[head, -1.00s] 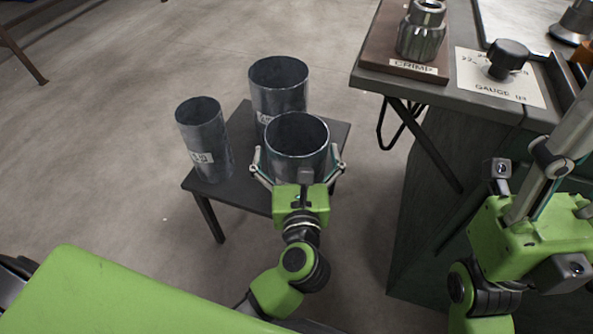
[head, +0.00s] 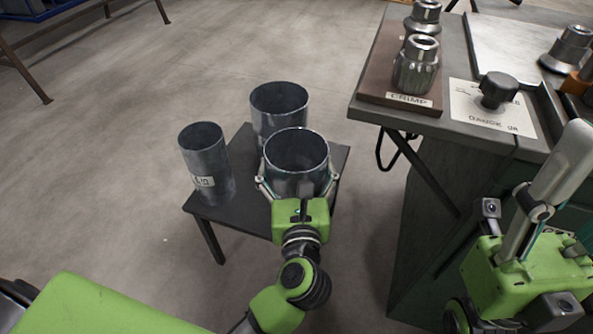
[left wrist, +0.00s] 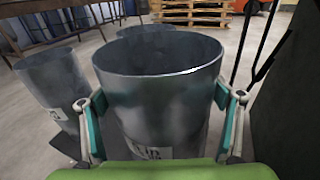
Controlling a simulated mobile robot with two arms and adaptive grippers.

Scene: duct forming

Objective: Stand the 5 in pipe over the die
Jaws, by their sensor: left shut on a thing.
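Three grey metal pipes stand upright on a low dark stand (head: 232,207). The front pipe (head: 297,152), wide and open at the top, is between the fingers of my left gripper (head: 299,188), which is shut on it. In the left wrist view the same pipe (left wrist: 160,95) fills the middle, with a white label low on its side that I cannot read. A narrower labelled pipe (head: 205,160) stands at the left and another pipe (head: 279,105) stands behind. A ribbed steel die (head: 415,68) sits on the brown board marked CRIMP. My right gripper (head: 540,190) is at the right, its fingers unclear.
A dark workbench (head: 462,130) stands at the right with the brown board (head: 372,88), a second steel piece (head: 427,12), a gauge card (head: 490,120) with a black knob (head: 499,88) and more tooling. Open concrete floor lies between stand and bench and behind the stand.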

